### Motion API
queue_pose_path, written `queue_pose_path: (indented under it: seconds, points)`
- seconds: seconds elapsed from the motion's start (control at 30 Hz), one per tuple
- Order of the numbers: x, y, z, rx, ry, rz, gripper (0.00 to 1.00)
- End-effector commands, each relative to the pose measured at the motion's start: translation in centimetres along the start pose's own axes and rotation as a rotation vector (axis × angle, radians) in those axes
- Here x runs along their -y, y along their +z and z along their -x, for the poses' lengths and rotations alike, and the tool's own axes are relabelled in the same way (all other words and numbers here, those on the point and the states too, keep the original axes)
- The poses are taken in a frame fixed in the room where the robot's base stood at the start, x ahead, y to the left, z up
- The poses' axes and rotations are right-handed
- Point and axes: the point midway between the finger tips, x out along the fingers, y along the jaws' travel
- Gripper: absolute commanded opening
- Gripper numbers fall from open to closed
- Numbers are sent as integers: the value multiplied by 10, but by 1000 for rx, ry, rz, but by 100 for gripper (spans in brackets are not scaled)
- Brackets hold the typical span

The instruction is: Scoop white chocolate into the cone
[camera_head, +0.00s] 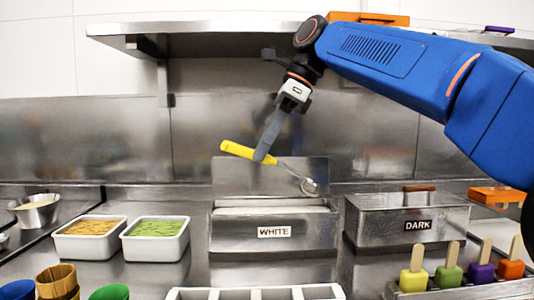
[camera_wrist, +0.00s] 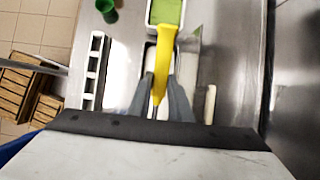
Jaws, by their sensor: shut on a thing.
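My gripper (camera_head: 268,143) is shut on the yellow handle of a scoop (camera_head: 237,149) and holds it above the white chocolate bin (camera_head: 232,234), labelled WHITE. The scoop's metal head (camera_head: 308,186) points down and right, above the bin. The bin's lid stands open behind it, and pale content shows inside. In the wrist view the yellow handle (camera_wrist: 163,60) sits between my gripper's fingers (camera_wrist: 161,98). Brown cones (camera_head: 57,282) stand at the lower left of the head view. I cannot tell whether the scoop head holds anything.
A closed bin labelled DARK (camera_head: 385,228) stands to the right. Tubs of orange (camera_head: 68,246) and green (camera_head: 135,248) toppings stand to the left. A white slotted rack (camera_head: 255,293) is in front. Popsicles (camera_head: 449,265) stand at lower right. A shelf (camera_head: 215,30) hangs above.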

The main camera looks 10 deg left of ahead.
Motion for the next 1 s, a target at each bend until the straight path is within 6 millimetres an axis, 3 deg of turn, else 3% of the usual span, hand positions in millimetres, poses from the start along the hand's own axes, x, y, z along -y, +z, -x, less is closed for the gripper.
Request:
queue_pose_path:
  seconds: [0.5, 1.0]
  points:
    - [0, 27, -17, -217, 2, 4, 0]
    - [0, 39, -25, -343, 1, 1, 0]
